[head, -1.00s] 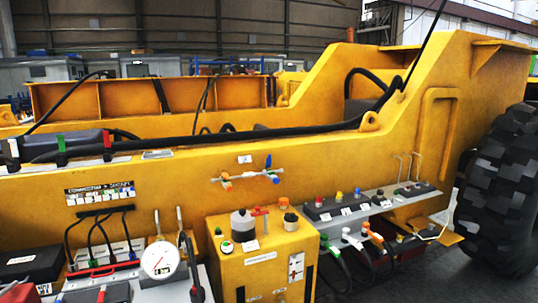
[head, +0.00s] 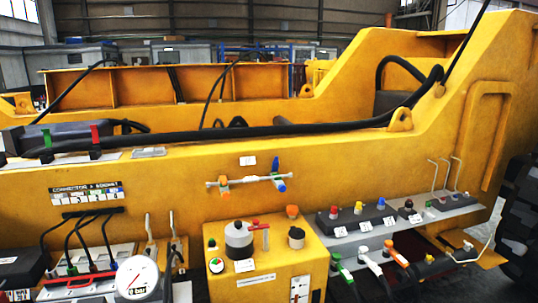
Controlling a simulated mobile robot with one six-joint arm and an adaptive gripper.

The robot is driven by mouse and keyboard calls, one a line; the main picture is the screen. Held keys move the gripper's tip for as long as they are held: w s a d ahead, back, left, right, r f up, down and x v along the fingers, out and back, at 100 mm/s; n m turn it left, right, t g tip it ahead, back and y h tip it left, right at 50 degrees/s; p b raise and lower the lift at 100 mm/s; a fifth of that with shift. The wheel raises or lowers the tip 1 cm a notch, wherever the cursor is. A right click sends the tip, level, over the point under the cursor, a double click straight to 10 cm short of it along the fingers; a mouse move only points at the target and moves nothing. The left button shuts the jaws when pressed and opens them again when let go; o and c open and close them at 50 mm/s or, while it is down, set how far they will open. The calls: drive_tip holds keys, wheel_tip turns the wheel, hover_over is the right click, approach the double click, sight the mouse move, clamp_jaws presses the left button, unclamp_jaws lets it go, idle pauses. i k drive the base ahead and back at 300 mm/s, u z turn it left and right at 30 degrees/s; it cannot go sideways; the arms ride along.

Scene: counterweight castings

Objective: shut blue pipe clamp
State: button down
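A short pale pipe runs level along the yellow machine's side wall, with a blue upright lever (head: 276,163) near its right end and a blue piece (head: 281,186) just below it. An orange fitting (head: 223,184) sits at the pipe's left end. The blue lever stands roughly across the pipe. No other blue clamp is clear, and I cannot tell for sure that this is the pipe clamp. My gripper is not in view.
A yellow box (head: 262,275) with knobs juts out below the pipe. A grey shelf (head: 350,240) with coloured buttons and hose handles is to its right. A pressure gauge (head: 137,277) stands at lower left. A tyre (head: 518,220) is at far right.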

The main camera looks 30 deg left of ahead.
sight(275, 166)
drive_tip(key=u, duration=0.55)
drive_tip(key=i, duration=1.1)
drive_tip(key=u, duration=0.5)
